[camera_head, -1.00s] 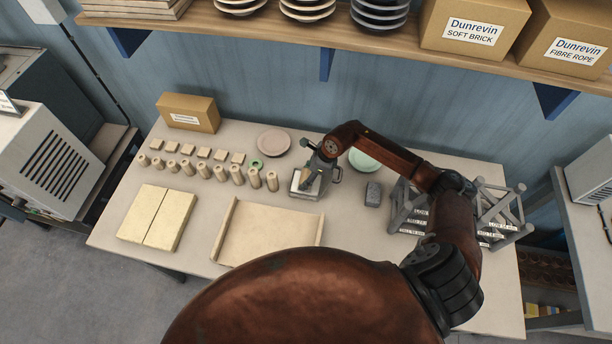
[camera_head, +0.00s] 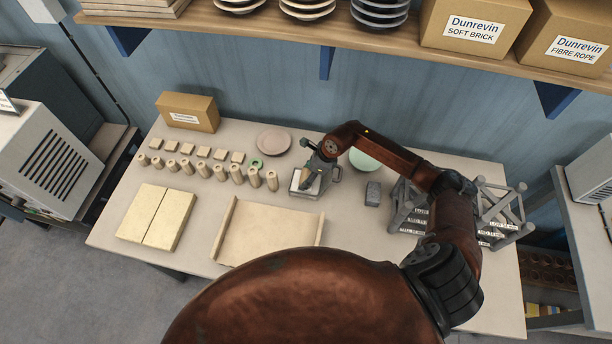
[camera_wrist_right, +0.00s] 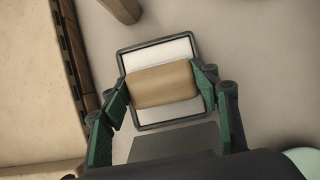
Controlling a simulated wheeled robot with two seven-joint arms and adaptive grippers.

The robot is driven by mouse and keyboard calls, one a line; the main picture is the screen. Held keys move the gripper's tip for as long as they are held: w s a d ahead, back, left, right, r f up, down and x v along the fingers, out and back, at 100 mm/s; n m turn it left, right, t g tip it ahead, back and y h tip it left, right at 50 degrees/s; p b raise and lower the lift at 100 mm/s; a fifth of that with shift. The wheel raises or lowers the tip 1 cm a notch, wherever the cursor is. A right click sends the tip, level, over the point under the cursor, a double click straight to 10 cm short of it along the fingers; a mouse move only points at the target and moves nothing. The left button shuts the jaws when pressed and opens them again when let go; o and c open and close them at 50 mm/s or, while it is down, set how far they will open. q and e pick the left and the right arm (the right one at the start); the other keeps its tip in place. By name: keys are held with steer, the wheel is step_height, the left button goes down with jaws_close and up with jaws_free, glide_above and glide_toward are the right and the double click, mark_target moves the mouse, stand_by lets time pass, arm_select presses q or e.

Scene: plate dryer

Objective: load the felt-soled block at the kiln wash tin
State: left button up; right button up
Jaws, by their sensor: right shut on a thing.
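My right gripper (camera_head: 307,176) is shut on a tan block (camera_wrist_right: 162,86), with its green-padded fingers on either side of it in the wrist view. The block is held over a grey-rimmed shallow tin (camera_head: 304,195) with a white inside. In the wrist view the white of the tin (camera_wrist_right: 158,52) shows on both sides of the block. I cannot tell whether the block touches the white surface, and its underside is hidden. A grey part with a handle (camera_head: 335,174) is beside the tin. My left gripper is not in view.
A shallow tray (camera_head: 268,231) lies in front of the tin, and a grey block (camera_head: 373,193) to its right. Several posts (camera_head: 237,175) stand on the left. A pink plate (camera_head: 274,142) and a pale green plate (camera_head: 365,160) lie behind. Grey racks (camera_head: 497,205) stand right.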

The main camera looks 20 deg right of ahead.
mark_target(306, 176)
steer(key=shift+r+p, duration=1.8)
steer(key=shift+r, duration=1.7)
